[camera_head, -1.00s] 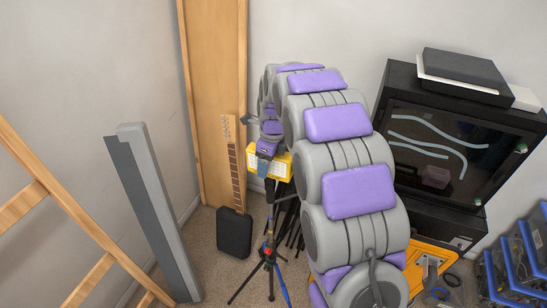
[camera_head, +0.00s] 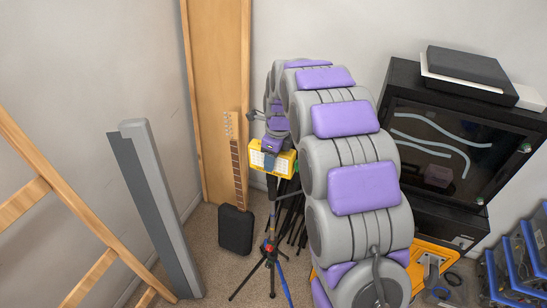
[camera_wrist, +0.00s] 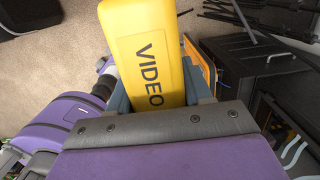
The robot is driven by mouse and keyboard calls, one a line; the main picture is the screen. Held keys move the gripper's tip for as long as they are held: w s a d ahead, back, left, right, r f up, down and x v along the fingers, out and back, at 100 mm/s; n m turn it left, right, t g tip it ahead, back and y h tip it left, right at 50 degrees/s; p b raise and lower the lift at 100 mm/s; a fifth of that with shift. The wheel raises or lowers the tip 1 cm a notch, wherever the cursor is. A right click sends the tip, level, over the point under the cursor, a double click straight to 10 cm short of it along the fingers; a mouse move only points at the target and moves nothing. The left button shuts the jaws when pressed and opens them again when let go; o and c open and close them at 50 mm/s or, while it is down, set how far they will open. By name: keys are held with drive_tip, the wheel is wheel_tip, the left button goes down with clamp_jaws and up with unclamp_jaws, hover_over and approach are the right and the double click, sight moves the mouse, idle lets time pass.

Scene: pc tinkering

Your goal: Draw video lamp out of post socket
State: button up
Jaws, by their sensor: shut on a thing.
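The video lamp (camera_head: 284,163) is a yellow block with a pale panel, above the top of a tripod stand in the head view. In the wrist view the lamp (camera_wrist: 143,45) shows its yellow back with the word VIDEO. My gripper (camera_wrist: 160,88) is shut on it, with a blue-grey finger on each side. In the head view my gripper (camera_head: 269,159) is at the lamp, partly hidden by my arm. The dark stand post (camera_head: 271,188) is directly below the lamp. The socket is hidden, so I cannot tell whether the lamp is still seated.
A guitar-like instrument (camera_head: 237,175) leans on a wooden board (camera_head: 215,60) behind the stand. A grey beam (camera_head: 158,205) and a wooden ladder (camera_head: 75,240) are at the left. A black cabinet (camera_head: 400,85) stands at the right. Carpet is clear left of the tripod.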

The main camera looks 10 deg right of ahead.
drive_tip(key=shift+d, duration=0.2)
drive_tip(key=shift+r, duration=0.15)
drive_tip(key=shift+a+r+p, duration=0.1)
drive_tip(key=shift+r+p, duration=0.2)
drive_tip(key=shift+r, duration=0.25)
drive_tip(key=shift+r+p, duration=1.15)
drive_tip(key=shift+r, duration=1.15)
drive_tip(key=shift+f, duration=0.1)
